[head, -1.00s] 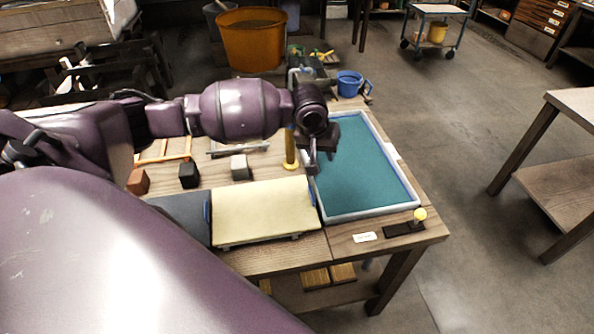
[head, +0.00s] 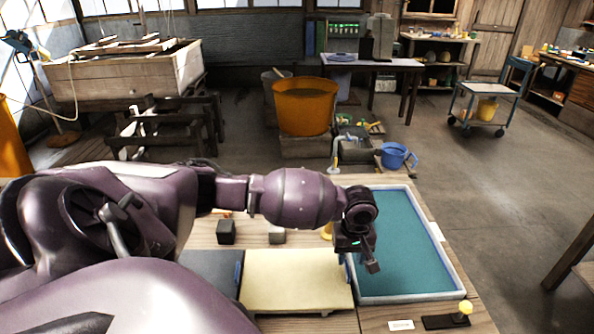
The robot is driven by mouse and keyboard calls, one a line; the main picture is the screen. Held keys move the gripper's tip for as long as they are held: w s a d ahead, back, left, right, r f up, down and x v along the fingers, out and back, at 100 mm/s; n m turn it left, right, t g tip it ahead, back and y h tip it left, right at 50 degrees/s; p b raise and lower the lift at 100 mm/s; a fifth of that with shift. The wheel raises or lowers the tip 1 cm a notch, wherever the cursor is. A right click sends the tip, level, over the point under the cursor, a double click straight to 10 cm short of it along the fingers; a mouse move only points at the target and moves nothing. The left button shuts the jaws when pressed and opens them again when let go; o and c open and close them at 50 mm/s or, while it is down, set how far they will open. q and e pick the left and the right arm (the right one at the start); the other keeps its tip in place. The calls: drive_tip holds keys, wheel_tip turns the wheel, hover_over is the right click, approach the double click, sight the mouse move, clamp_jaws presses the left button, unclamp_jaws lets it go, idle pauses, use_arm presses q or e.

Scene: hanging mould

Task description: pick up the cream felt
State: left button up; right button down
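The cream felt (head: 296,279) lies flat as a pale rectangular sheet on the table in the head view, between a dark grey pad and a teal-filled tray. My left gripper (head: 364,262) hangs near the felt's right edge, over the left rim of the tray. It appears apart from the felt. My own wrist hides much of its fingers, so its opening is unclear. My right gripper is not in view.
The white-rimmed tray (head: 458,283) holds a teal surface. A dark pad (head: 208,268) lies left of the felt. Small blocks, one dark (head: 226,232), stand behind. A yellow-knobbed piece (head: 465,308) is at the front right. A blue jug (head: 394,156) stands beyond the table.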

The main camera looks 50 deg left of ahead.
sight(348, 270)
use_arm(q)
drive_tip(key=shift+s+d+f+b, duration=0.15)
drive_tip(key=shift+f+b, duration=0.15)
drive_tip(key=shift+f, duration=2.3)
clamp_jaws()
